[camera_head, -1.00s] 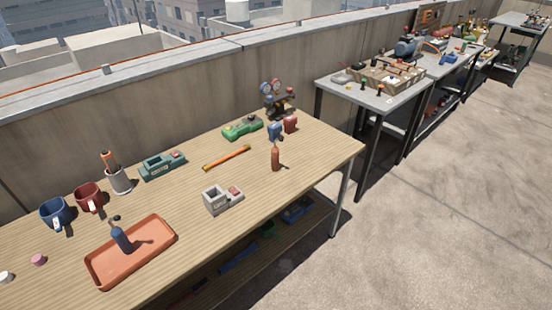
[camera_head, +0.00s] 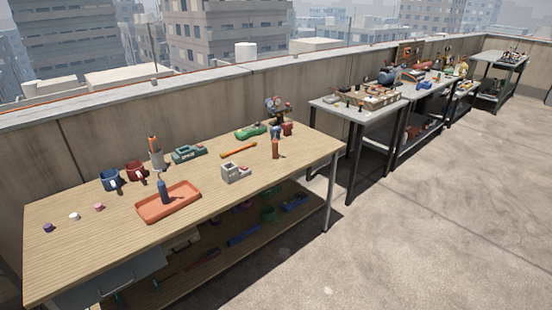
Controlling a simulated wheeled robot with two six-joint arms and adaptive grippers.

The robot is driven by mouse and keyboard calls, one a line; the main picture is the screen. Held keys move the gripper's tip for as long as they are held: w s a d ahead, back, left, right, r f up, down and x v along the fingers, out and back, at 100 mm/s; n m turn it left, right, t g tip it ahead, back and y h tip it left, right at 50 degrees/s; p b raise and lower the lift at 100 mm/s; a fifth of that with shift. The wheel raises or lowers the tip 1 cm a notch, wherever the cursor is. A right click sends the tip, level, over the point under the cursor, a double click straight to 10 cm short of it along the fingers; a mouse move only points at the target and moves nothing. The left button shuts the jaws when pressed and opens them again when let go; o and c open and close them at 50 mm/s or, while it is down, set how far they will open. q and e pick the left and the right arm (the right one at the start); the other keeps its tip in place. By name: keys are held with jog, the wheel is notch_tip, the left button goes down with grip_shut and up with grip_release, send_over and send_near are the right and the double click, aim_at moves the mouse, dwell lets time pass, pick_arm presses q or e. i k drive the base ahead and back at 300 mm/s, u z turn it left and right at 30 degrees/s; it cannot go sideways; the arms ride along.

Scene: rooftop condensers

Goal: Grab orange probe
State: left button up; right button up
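An orange-brown upright piece (camera_head: 275,149), which looks like the orange probe, stands on the wooden workbench (camera_head: 110,240) near its right end. A similar dark blue upright piece (camera_head: 163,191) stands in an orange tray (camera_head: 183,206). Two other orange items show: a slim bar (camera_head: 238,150) lying at mid-bench, and an upright item (camera_head: 152,143) in a grey cup (camera_head: 157,159). At this size I cannot be certain which is the probe. Neither of my grippers is in view.
Blue (camera_head: 110,180) and red (camera_head: 136,171) mugs, a teal block (camera_head: 188,153), a grey block (camera_head: 234,173) and a gauge set (camera_head: 276,108) share the bench. A grey table (camera_head: 335,107) stands beyond its right end. The concrete floor (camera_head: 430,220) at right is open.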

aim_at(275, 143)
jog(key=z, duration=0.65)
jog(key=i, duration=0.5)
jog(key=z, duration=0.65)
